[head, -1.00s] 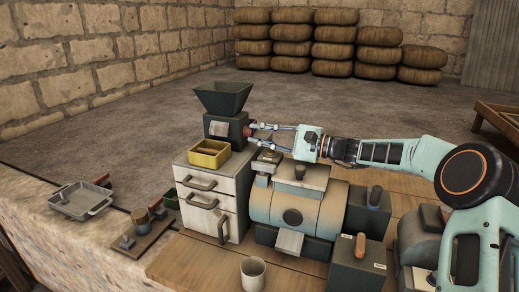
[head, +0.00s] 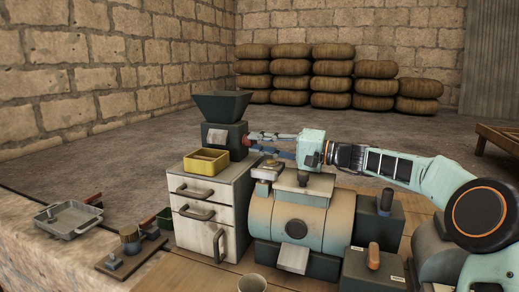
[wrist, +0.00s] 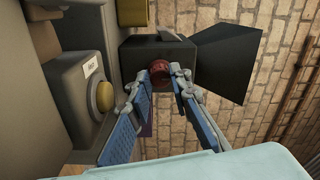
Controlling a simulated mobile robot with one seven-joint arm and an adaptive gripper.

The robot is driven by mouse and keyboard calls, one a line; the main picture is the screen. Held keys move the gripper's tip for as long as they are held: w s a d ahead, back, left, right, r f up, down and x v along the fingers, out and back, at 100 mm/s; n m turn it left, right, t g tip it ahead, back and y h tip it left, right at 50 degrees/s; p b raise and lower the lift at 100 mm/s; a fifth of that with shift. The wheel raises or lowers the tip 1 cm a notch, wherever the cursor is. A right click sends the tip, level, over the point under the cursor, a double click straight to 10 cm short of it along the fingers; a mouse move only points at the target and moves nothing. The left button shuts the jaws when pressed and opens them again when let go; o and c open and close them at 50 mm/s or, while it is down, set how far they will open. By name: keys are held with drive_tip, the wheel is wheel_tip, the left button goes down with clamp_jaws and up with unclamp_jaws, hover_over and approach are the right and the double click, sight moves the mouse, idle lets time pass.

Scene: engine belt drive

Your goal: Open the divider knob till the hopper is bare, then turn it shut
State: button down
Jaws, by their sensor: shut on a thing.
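The dark hopper (head: 221,106) stands on a dark divider box (head: 228,139) on top of the white drawer cabinet (head: 198,178). A pale spout plate (head: 217,136) is on the box's front. The red divider knob (wrist: 160,72) sticks out of the box's right side. My gripper (head: 254,137) reaches in from the right, and its fingers (wrist: 166,74) are shut on the knob from both sides. A yellow tray (head: 188,163) sits on the cabinet below the spout, with something brownish inside. The hopper's inside is hidden at this angle.
A metal pan (head: 60,228) and a small board with fittings (head: 122,260) lie at the left. Stacked sacks (head: 328,75) are far behind.

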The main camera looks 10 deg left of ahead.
idle(0.4)
drive_tip(key=c, duration=1.8)
unclamp_jaws()
drive_tip(key=shift+o, duration=0.2)
drive_tip(key=shift+d, duration=0.1)
drive_tip(key=shift+s+d+f, duration=0.1)
drive_tip(key=shift+s+d, duration=0.1)
drive_tip(key=shift+d, duration=1.1)
drive_tip(key=shift+s+d, duration=0.2)
drive_tip(key=shift+d, duration=1.1)
drive_tip(key=shift+s+d+f, duration=0.1)
drive_tip(key=shift+s+d, duration=0.1)
drive_tip(key=shift+d, duration=1.1)
